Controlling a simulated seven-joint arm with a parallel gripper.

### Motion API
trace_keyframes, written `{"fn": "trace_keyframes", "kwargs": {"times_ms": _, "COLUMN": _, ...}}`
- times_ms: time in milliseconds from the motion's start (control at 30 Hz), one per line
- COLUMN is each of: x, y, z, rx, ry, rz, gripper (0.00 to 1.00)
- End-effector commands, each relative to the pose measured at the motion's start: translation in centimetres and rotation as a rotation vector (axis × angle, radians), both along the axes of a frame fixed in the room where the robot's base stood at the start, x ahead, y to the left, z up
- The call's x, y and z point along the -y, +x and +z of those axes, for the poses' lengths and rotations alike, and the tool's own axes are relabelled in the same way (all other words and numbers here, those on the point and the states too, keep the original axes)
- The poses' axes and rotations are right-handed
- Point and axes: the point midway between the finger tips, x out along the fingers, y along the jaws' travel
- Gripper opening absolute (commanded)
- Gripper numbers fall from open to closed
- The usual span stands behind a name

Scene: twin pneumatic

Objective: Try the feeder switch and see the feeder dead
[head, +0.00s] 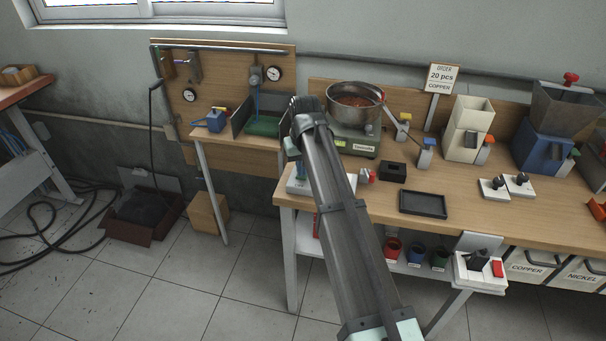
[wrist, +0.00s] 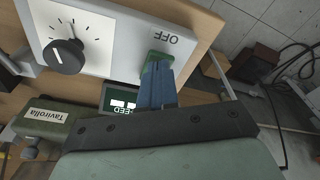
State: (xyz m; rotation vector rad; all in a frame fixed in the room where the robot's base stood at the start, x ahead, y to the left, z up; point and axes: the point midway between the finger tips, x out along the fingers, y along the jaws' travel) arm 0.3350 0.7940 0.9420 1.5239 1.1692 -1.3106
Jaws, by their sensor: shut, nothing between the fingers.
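The feeder is a steel bowl (head: 356,101) holding copper-coloured pieces, on a green base (head: 357,141). The base also shows upside down in the wrist view (wrist: 45,122). The white control box (head: 298,186) stands left of it, mostly hidden behind my arm. In the wrist view its panel (wrist: 118,38) carries a black dial (wrist: 64,57), an OFF mark and a green switch (wrist: 157,57). My gripper (wrist: 157,75) is shut and empty, its blue fingertips at the switch, apparently touching it. The switch's position is unclear. A display (wrist: 122,98) marked FEED is partly hidden by the fingers.
A black tray (head: 423,203) and a small black block (head: 392,171) lie on the bench right of my arm. An order sign (head: 442,78) reads 20 pcs copper.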

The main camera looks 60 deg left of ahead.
Motion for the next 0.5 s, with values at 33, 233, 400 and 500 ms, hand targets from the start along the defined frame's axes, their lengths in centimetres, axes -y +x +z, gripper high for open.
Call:
{"fn": "trace_keyframes", "kwargs": {"times_ms": 33, "x": 0.01, "y": 0.00, "z": -0.07, "rx": 0.000, "ry": 0.000, "rz": 0.000, "gripper": 0.00}}
{"fn": "trace_keyframes", "kwargs": {"times_ms": 233, "x": 0.01, "y": 0.00, "z": -0.32, "rx": 0.000, "ry": 0.000, "rz": 0.000, "gripper": 0.00}}
{"fn": "trace_keyframes", "kwargs": {"times_ms": 400, "x": 0.00, "y": 0.00, "z": -0.51, "rx": 0.000, "ry": 0.000, "rz": 0.000, "gripper": 0.00}}
{"fn": "trace_keyframes", "kwargs": {"times_ms": 500, "x": 0.01, "y": 0.00, "z": -0.63, "rx": 0.000, "ry": 0.000, "rz": 0.000, "gripper": 0.00}}
